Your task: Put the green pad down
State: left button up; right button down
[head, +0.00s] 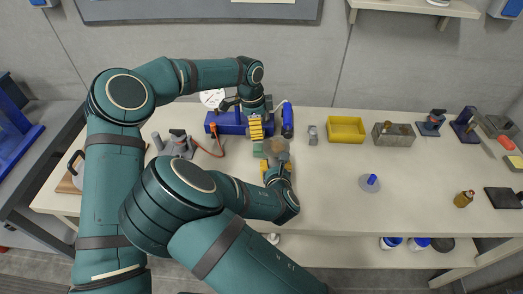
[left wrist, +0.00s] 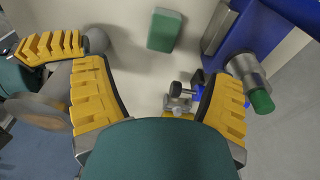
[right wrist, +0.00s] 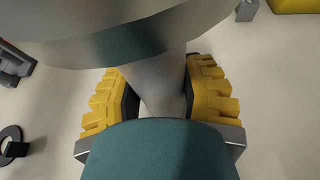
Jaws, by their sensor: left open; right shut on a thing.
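The green pad (left wrist: 165,30) is a small block that appears to lie on the table, beyond the fingertips of my left gripper (left wrist: 152,85) in the left wrist view. In the head view the pad (head: 258,149) shows just below my left gripper (head: 256,130). That gripper is open, with nothing between its fingers. My right gripper (head: 276,170) is shut on a grey tapered object (right wrist: 158,85) with a wide round top. The brownish round top (head: 276,148) shows beside the pad in the head view. Whether this object touches the table is unclear.
A blue device (head: 228,122) stands right behind the pad, with a red-handled tool (head: 214,132) to its left. A yellow bin (head: 346,128) and a grey box (head: 394,134) stand to the right.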

aim_at(261, 147)
pick_arm(q)
jog(key=shift+f+m, duration=0.4)
jog(key=f, duration=0.7)
jog(key=d+f, duration=0.1)
jog(key=f, duration=0.3)
jog(key=shift+w+d+f, duration=0.1)
jog(key=shift+w, duration=0.1)
jog(key=c, duration=1.1)
jog(key=shift+c, duration=0.2)
notch_tip(261, 147, up, 10)
jog(key=shift+r, duration=0.1)
